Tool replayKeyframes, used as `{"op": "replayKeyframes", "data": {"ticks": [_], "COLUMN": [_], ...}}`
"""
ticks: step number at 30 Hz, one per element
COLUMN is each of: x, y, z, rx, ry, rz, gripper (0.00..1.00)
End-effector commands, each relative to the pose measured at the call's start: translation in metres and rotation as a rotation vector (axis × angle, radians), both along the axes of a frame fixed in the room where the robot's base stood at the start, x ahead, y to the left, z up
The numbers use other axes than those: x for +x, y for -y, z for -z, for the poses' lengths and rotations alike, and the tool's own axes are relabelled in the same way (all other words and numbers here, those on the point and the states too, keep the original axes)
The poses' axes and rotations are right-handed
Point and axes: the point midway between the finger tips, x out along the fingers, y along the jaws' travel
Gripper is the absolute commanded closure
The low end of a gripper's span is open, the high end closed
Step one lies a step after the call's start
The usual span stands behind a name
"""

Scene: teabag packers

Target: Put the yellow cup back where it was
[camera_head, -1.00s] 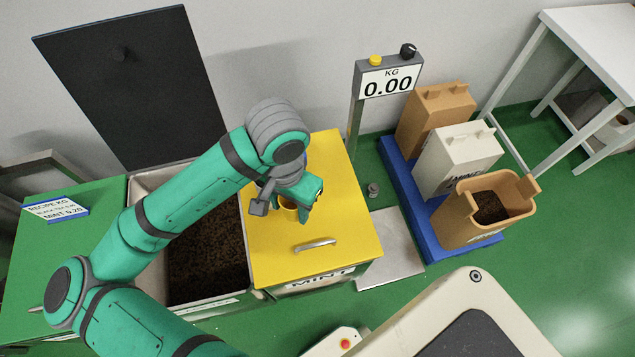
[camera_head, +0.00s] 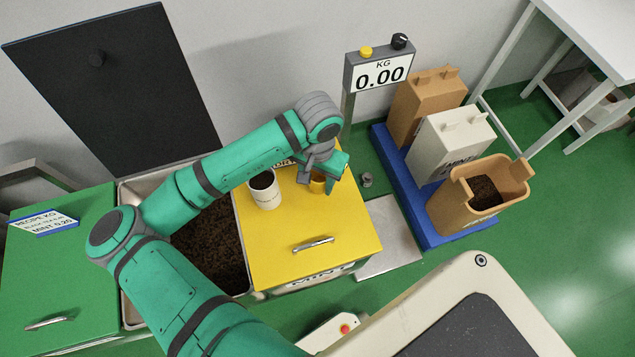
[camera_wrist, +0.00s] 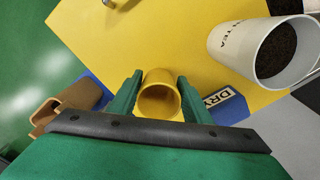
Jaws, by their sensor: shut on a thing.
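The yellow cup (camera_head: 317,184) is between the fingers of my gripper (camera_head: 334,180) at the back right of the yellow lid (camera_head: 295,222). The wrist view shows the yellow cup (camera_wrist: 159,96) with its round opening, and one green finger of my gripper (camera_wrist: 158,94) on each side. The gripper is shut on it. In the head view the fingers and wrist hide part of the cup. I cannot tell whether its base touches the lid.
A white cup (camera_head: 265,188) with dark contents stands on the lid, left of my gripper. An open bin (camera_head: 128,190) of dark tea lies further left. A scale display (camera_head: 380,72) reads 0.00. Tea containers (camera_head: 452,147) stand on a blue pallet (camera_head: 420,232) at right.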

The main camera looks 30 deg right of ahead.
Motion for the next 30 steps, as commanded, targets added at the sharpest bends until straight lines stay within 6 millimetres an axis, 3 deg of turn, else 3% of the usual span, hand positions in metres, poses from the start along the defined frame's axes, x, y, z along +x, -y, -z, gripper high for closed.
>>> {"op": "replayKeyframes", "data": {"ticks": [6,17,18,20,30], "x": [0.001,0.001,0.002,0.002,0.002], "y": [-0.003,-0.005,-0.005,-0.005,-0.005], "z": [0.027,0.03,0.03,0.03,0.028], "rx": [0.002,0.001,0.002,0.002,0.001], "ry": [0.0,-0.002,-0.001,-0.001,0.001], "rz": [-0.005,-0.009,-0.009,-0.009,-0.009], "gripper": [0.77,0.77,0.51,0.37,0.37]}}
